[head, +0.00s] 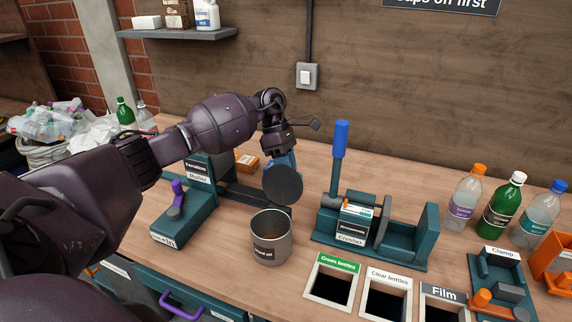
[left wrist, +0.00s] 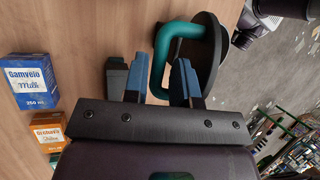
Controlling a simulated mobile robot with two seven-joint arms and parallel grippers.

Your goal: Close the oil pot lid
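The oil pot (head: 270,245) is a grey metal cylinder with a dark label, upright on the bench, its mouth uncovered. Its dark round lid (head: 283,185) stands raised on edge behind the pot's back rim; in the left wrist view the black lid (left wrist: 212,65) carries a green loop handle (left wrist: 195,30). My left gripper (head: 284,160) is behind the raised lid, partly hidden by it. My right gripper is not in view.
A teal roller device (head: 180,220) stands left of the pot, and a crusher (head: 370,235) with a blue lever to its right. Labelled bin openings (head: 333,288) are at the front. Bottles (head: 500,205) stand at the right. Small cartons (left wrist: 28,80) show in the left wrist view.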

